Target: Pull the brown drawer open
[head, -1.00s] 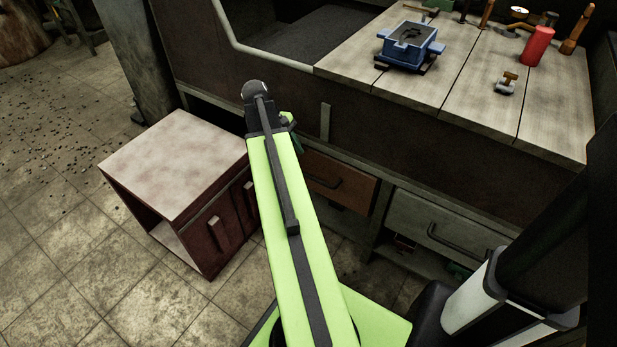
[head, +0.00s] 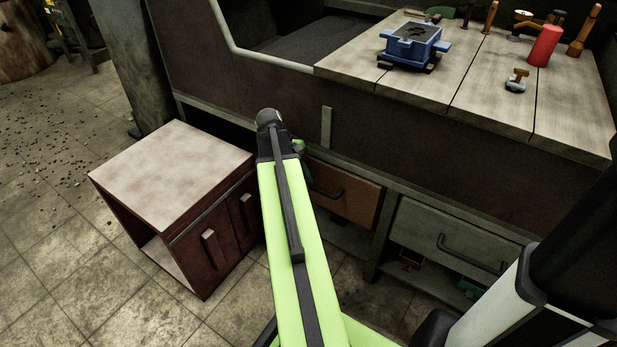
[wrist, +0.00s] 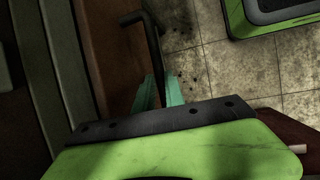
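The brown drawer (head: 352,201) is set under the workbench in the head view, partly hidden behind my arm. The drawer looks about flush with the bench.
A grey drawer (head: 446,236) is to the right of the brown one. A reddish-brown cabinet (head: 170,165) with a pale top stands left of my arm. The bench top (head: 480,90) carries a blue mould box (head: 412,45) and tools. Tiled floor lies open at the left.

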